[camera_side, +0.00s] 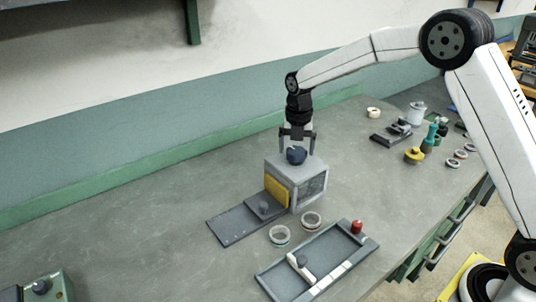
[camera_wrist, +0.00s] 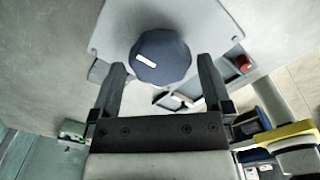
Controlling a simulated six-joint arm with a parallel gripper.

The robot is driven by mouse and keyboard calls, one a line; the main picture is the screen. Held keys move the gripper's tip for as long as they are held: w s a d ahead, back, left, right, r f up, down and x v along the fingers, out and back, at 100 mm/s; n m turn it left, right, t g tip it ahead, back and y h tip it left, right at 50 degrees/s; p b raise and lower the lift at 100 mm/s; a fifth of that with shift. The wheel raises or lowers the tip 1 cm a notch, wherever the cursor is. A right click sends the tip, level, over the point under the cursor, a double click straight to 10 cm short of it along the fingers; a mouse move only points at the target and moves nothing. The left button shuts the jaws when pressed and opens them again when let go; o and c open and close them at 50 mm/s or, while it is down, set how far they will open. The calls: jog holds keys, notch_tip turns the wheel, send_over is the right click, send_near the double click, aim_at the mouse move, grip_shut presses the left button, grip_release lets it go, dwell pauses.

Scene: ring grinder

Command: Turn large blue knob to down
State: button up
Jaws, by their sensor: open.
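The large blue knob (camera_side: 296,155) sits on top of a grey box (camera_side: 308,184) in the side view. In the wrist view my gripper (camera_wrist: 160,70) is open, one finger on each side of the knob, and a gap shows between each finger and the knob. Contact is not visible.
A yellow plate (camera_side: 277,190) is on the box's left side, by a dark flat rail (camera_side: 240,218). Two rings (camera_side: 311,220) lie in front. A grey tray (camera_side: 268,283) with a red button (camera_side: 357,227) is nearer. Several small parts stand at the right. The left bench is mostly clear.

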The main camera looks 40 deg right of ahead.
jog(key=shift+f, duration=0.35)
jog(key=c, duration=1.1)
jog(key=shift+o, duration=0.2)
